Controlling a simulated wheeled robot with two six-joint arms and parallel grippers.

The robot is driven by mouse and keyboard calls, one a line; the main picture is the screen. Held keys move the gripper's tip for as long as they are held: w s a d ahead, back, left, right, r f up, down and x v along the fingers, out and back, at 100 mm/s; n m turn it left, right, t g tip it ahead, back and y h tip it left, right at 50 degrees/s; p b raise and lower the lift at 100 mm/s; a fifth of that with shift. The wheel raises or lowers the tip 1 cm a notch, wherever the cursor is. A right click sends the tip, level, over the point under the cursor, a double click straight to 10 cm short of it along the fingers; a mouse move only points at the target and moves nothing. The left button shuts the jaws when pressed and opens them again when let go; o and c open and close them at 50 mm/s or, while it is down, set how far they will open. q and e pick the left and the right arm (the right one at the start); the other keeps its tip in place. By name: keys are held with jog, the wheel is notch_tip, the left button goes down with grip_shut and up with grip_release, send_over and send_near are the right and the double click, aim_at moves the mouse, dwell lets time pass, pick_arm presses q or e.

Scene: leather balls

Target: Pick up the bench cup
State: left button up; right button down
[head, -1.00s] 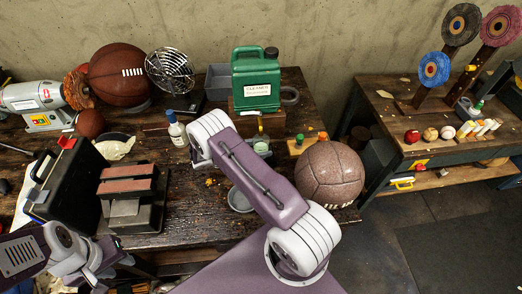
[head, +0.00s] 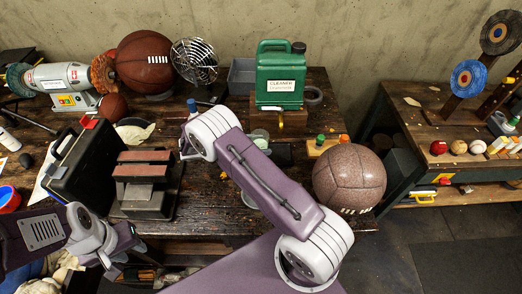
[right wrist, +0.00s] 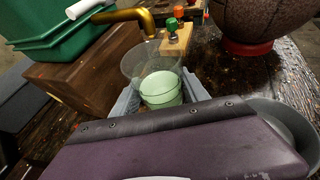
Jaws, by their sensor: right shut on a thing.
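The bench cup (right wrist: 160,90) is a clear cup with a pale green lower part. In the right wrist view it stands between the two grey fingers of my right gripper (right wrist: 160,84), which is shut on it. In the head view the cup (head: 260,136) shows only partly beyond my right arm, and that gripper is hidden. A brass spout (right wrist: 125,15) reaches over beside the cup's rim. My left gripper (head: 122,258) is at the lower left in the head view, away from the cup; its fingers are too unclear to judge.
A green cleaner jug (head: 280,78) stands on a wooden block (right wrist: 95,65) beside the cup. A brown ball (head: 349,180) sits to the right. A grey bowl (right wrist: 290,125) is close to my right gripper. A black case (head: 82,165) and a vise-like block (head: 145,180) stand left.

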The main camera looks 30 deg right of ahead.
notch_tip(320, 180, up, 10)
jog(key=shift+f, duration=0.15)
dwell(0.4)
